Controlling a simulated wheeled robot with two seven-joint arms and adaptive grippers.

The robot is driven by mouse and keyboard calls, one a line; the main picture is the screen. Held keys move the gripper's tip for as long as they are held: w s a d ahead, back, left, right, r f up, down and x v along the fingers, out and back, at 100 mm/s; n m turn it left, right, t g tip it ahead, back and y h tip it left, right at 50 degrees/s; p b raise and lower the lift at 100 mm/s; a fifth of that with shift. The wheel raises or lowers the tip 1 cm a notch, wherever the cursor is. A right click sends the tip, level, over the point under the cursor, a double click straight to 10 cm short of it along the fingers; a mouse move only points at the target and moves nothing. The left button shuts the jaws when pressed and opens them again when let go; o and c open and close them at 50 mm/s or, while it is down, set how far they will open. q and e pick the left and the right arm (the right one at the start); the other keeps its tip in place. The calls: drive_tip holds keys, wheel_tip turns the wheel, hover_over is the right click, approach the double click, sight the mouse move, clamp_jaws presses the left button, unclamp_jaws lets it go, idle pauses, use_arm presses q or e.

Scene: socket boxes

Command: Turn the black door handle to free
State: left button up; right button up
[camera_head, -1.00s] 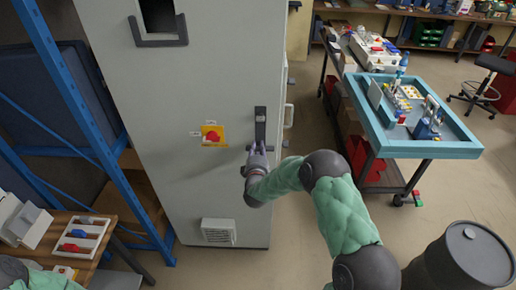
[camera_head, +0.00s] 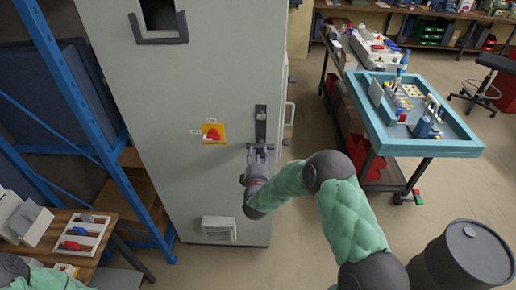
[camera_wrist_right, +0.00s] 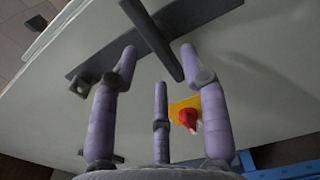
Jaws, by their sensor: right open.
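The black door handle (camera_head: 260,124) is on the front of a tall grey cabinet, near its right edge. It has an upright dark plate and a crosswise bar at its lower end. In the right wrist view the handle's dark bar (camera_wrist_right: 152,35) crosses the long plate and reaches in between the fingers. My right gripper (camera_head: 260,151) is open just below and in front of the handle. In the wrist view its fingers (camera_wrist_right: 159,58) stand apart around the bar's end; I cannot tell whether any touches. My left gripper is outside the views.
A red rotary switch (camera_head: 213,133) on a yellow plate sits left of the handle. A blue rack (camera_head: 75,105) stands left of the cabinet (camera_head: 190,185). A blue-topped cart (camera_head: 440,149) and a dark drum (camera_head: 468,255) stand right. Floor between is open.

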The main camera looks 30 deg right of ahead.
drive_tip(key=v, duration=0.7)
drive_tip(key=shift+s, duration=0.1)
drive_tip(key=s+a+f+m+g+y+b, duration=0.25)
drive_tip(key=a+f+y, duration=0.3)
drive_tip(key=f, duration=0.55)
drive_tip(key=s+a+f+m+g+y+b, duration=0.15)
drive_tip(key=a+f+m+g+y, duration=0.35)
drive_tip(key=f, duration=0.7)
drive_tip(key=s+a+f+m+g+y, duration=0.1)
drive_tip(key=s+a+f+m+g, duration=0.1)
drive_tip(key=s+a+f, duration=0.2)
drive_tip(key=s+a+f+m+g+y+b, duration=0.1)
drive_tip(key=s+a+f+m+g, duration=0.1)
drive_tip(key=s, duration=0.8)
drive_tip(key=s+a+f+m+g+y+b, duration=0.1)
drive_tip(key=s+a+f+m+g, duration=0.1)
drive_tip(key=s+a+f, duration=0.3)
drive_tip(key=shift+s+a+f+m+g, duration=0.4)
drive_tip(key=shift+s+f+g, duration=0.3)
drive_tip(key=shift+s, duration=0.55)
